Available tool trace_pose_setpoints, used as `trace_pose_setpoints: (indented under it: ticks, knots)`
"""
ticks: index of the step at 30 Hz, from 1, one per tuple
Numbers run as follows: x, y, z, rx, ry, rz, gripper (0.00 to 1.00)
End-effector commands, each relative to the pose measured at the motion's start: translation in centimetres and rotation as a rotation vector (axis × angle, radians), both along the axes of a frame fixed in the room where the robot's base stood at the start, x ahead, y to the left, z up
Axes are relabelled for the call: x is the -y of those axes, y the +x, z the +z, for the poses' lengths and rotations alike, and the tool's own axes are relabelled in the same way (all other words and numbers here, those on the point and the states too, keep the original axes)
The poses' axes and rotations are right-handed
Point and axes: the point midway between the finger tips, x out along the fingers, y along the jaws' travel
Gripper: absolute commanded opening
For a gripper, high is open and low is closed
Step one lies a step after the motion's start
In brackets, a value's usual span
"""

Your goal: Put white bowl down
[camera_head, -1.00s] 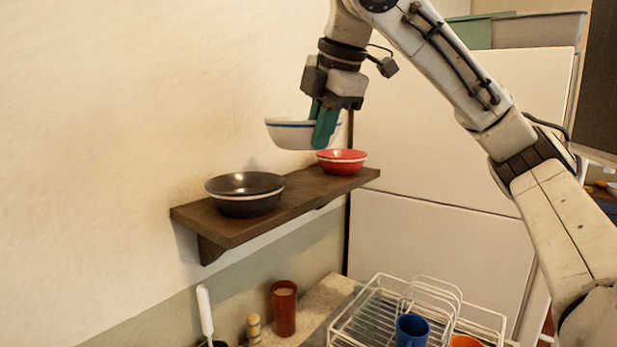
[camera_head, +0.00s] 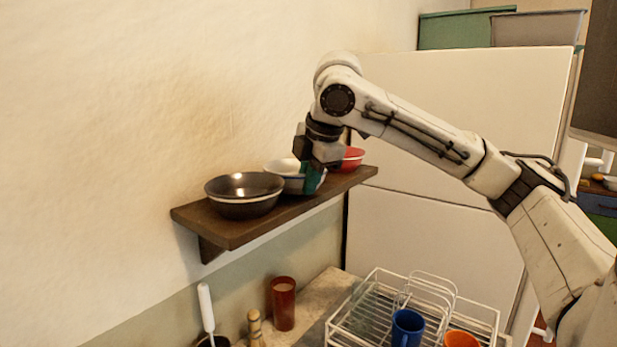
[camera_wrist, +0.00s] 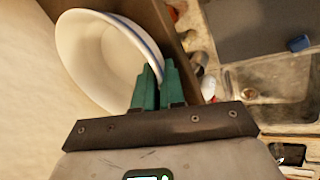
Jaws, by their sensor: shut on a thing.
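The white bowl (camera_head: 283,172) with a blue band is at the wooden shelf (camera_head: 228,229), between the black bowl (camera_head: 244,200) and the red bowl (camera_head: 352,158). It looks upright and at shelf height; whether its base touches the shelf I cannot tell. My gripper (camera_head: 312,178) is shut on the bowl's right rim, with green fingers pointing down. In the wrist view the white bowl (camera_wrist: 98,58) shows its inside, and the green fingers (camera_wrist: 158,80) pinch its rim. My gripper hides part of the red bowl in the head view.
The wall borders the shelf at the back left. The black bowl is very close to the white bowl's left side. Below are a red cup (camera_head: 283,303), a white dish rack (camera_head: 350,325) and a blue mug (camera_head: 408,328). A white fridge (camera_head: 470,120) stands at the right.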

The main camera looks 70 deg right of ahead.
Motion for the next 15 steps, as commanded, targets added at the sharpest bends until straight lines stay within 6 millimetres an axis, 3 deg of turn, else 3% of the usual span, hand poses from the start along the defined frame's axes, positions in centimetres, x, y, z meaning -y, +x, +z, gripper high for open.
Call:
trace_pose_setpoints:
  ticks: [8, 9, 11, 15]
  knots:
    - [-0.02, 0.02, -0.26, 0.001, 0.0, 0.0, 0.0]
    - [-0.02, 0.01, -0.22, 0.0, 0.0, 0.0, 0.12]
    - [-0.02, 0.0, -0.2, 0.0, 0.0, 0.0, 0.18]
    - [-0.02, 0.0, -0.2, 0.0, 0.0, 0.0, 0.2]
